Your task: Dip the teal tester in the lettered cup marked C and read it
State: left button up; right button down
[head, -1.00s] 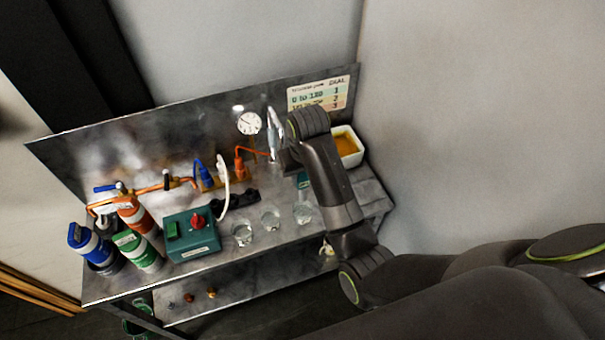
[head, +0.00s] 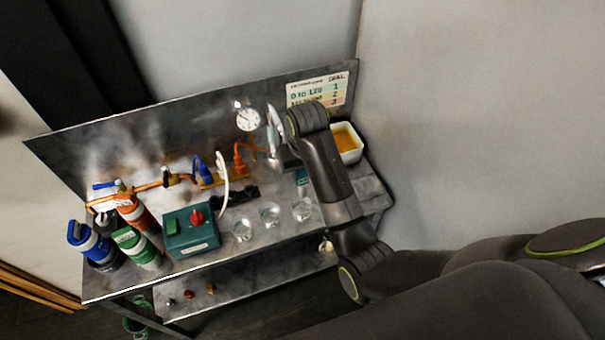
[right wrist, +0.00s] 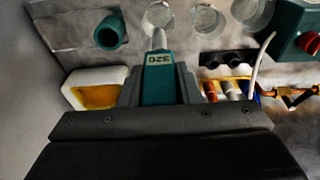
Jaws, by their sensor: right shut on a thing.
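The teal tester (right wrist: 158,92) is held in my right gripper (right wrist: 161,74), which is shut on it. A pale panel on the tester carries digits that look like 320. Its thin light probe points toward a clear cup (right wrist: 159,16) at the top of the right wrist view; I cannot tell whether the tip is inside it. Two more clear cups (right wrist: 205,19) (right wrist: 248,11) stand beside it. In the head view the cups form a row (head: 242,231) (head: 270,213) (head: 302,209); their letters are not legible. My right arm partly hides the gripper (head: 287,157) there. My left gripper is out of view.
A teal box with a red knob (head: 193,235) stands left of the cups. Several bottles (head: 90,242) are at the bench's left. A white tub with orange contents (head: 350,152) is at the right. A hollow teal cylinder (right wrist: 111,33) stands near the probe. A chart (head: 317,90) hangs behind.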

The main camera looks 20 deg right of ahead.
dwell(0.6)
jog(key=shift+f+t, duration=0.1)
jog(key=shift+t, duration=0.6)
jog(key=shift+f+t+b, duration=0.15)
jog(key=shift+t+b, duration=0.25)
jog(key=shift+t, duration=0.1)
jog(key=t+b, duration=0.2)
jog(key=t, duration=0.1)
jog(key=shift+s+b, duration=0.15)
jog(key=shift+b, duration=0.15)
jog(key=shift+a+t, duration=0.1)
jog(key=shift+t, duration=0.3)
